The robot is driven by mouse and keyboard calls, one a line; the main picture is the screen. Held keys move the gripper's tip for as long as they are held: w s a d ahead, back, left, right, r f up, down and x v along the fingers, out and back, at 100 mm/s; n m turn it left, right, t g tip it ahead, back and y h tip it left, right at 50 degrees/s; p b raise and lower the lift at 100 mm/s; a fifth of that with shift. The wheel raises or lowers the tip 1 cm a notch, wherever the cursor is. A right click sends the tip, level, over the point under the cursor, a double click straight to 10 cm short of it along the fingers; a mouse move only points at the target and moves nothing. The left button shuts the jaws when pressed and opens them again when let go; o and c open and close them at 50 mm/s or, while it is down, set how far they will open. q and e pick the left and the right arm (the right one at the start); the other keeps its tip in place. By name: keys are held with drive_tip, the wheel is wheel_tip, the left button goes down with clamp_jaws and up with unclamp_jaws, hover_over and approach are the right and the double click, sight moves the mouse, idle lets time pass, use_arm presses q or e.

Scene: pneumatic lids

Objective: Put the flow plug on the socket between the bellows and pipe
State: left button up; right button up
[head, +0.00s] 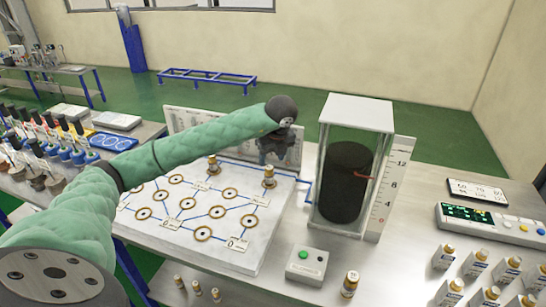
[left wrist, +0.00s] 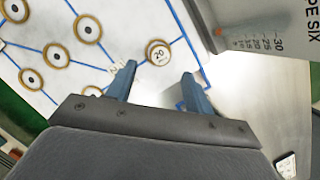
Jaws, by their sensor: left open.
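My left gripper (head: 276,157) hangs over the right back part of the white board (head: 262,228), its fingers apart. In the left wrist view its two blue fingers (left wrist: 160,78) are open and empty. A round brass piece marked 20 (left wrist: 158,52) shows just beyond the fingertips, between them; this looks like the brass plug (head: 269,178) on the board below the gripper. The black bellows (head: 345,182) stands in a clear case to the right, with a blue pipe (head: 308,190) running between board and case. I cannot tell which piece is the flow plug. My right gripper is out of view.
Another brass plug (head: 213,165) stands on the board among several ringed sockets (head: 204,234). Several labelled brass-capped bottles (head: 478,262) stand at right, and one (head: 350,284) at front. A white box with buttons (head: 311,266) sits before the case. Bare table lies between.

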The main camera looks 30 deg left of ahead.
use_arm(q)
drive_tip(key=shift+v, duration=1.1)
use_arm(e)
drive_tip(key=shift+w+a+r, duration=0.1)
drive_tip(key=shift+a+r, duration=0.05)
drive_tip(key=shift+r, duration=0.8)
